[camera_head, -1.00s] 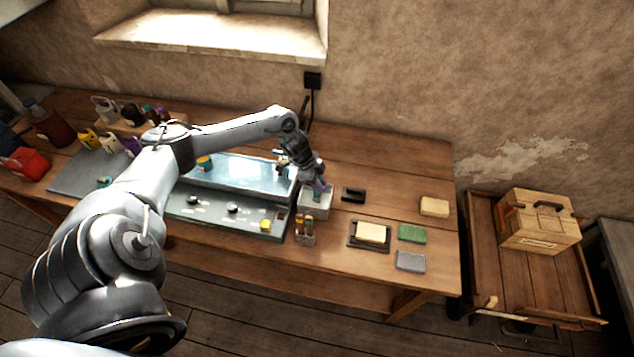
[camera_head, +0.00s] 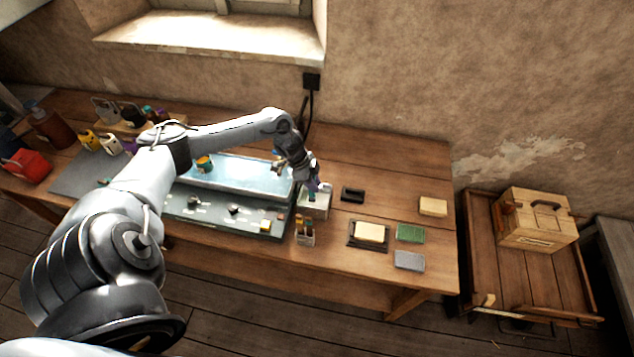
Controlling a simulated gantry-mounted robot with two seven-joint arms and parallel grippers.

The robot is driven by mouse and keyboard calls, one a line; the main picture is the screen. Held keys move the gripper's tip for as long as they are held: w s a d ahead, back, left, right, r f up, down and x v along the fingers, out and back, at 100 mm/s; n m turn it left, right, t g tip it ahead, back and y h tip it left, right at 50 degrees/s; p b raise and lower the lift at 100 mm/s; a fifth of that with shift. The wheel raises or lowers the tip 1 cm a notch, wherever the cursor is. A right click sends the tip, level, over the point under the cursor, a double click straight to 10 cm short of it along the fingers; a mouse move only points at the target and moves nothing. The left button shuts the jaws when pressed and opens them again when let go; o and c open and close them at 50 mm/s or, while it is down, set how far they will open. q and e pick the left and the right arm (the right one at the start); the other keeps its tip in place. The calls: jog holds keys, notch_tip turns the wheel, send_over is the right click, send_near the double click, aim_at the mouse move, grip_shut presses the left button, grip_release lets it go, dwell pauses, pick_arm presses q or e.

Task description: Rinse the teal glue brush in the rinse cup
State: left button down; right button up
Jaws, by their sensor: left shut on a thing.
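My left gripper (camera_head: 314,187) is at the right end of the blue-topped tray, pointing down over a pale grey box-like container (camera_head: 318,209), which looks like the rinse cup. It is shut on the teal glue brush (camera_head: 312,197), of which only a small teal part shows below the fingers. The brush is at the container's opening; how deep its tip is inside I cannot tell. My right gripper is not in view.
Left of the container is the long tray (camera_head: 250,178) with a small teal-and-yellow pot (camera_head: 204,163). A holder with upright tools (camera_head: 304,232) stands in front. A black block (camera_head: 352,194), a cream block on a dark tray (camera_head: 353,243), and green (camera_head: 410,233) and grey pads (camera_head: 409,260) lie right.

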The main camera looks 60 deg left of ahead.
pick_arm(q)
jog(key=shift+w+d, duration=0.2)
dwell(0.6)
jog(key=shift+r+p, duration=0.15)
jog(key=shift+p, duration=0.15)
jog(key=shift+r+p, duration=3.35)
jog(key=shift+r, duration=0.2)
